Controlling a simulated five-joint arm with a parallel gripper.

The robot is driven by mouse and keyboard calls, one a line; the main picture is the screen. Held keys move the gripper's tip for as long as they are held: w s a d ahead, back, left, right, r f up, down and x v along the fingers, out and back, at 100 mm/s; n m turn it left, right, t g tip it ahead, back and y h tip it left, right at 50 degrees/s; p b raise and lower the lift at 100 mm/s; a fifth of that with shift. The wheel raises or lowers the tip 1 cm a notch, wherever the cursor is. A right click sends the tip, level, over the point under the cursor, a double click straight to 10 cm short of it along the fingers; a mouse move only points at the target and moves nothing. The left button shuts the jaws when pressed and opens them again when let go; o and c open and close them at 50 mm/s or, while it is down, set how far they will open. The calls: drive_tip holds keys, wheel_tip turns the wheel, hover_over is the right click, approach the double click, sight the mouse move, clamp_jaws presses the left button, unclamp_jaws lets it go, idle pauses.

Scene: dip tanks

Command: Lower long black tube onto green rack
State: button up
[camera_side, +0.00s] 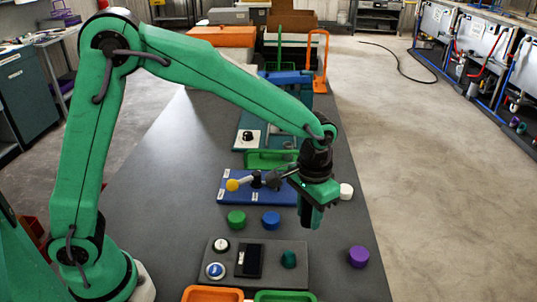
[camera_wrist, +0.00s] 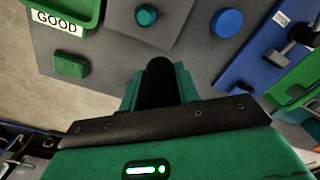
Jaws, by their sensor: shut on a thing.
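My gripper (camera_side: 312,208) points down over the table, just right of the blue panel. In the wrist view, its green jaws are shut on the long black tube (camera_wrist: 158,82), whose dark rounded end shows between them. A green, tray-like piece (camera_side: 262,158), possibly the green rack, lies behind the blue panel, apart from my gripper. A green piece also shows at the right of the wrist view (camera_wrist: 292,90); how they match is unclear.
The blue panel (camera_side: 235,192) carries a yellow-tipped rod (camera_side: 234,185) close to my gripper. Green (camera_side: 236,219), blue (camera_side: 271,220), white (camera_side: 346,191) and purple (camera_side: 358,257) pieces stand around. A grey panel (camera_side: 268,279) with knobs lies in front. The right table edge is near.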

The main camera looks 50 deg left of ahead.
drive_tip(key=w+a+n, duration=0.3)
drive_tip(key=w+a, duration=0.5)
drive_tip(key=a, duration=0.4)
drive_tip(key=w+a+n, duration=0.3)
drive_tip(key=w+a, duration=0.6)
drive_tip(key=a, duration=0.4)
drive_tip(key=a+n, duration=0.2)
drive_tip(key=a, duration=1)
drive_tip(key=shift+w+f+n, duration=0.25)
drive_tip(key=shift+w+n, duration=0.05)
drive_tip(key=shift+w, duration=0.15)
drive_tip(key=shift+f, duration=0.25)
drive_tip(key=shift+f, duration=2.25)
drive_tip(key=shift+f, duration=2.1)
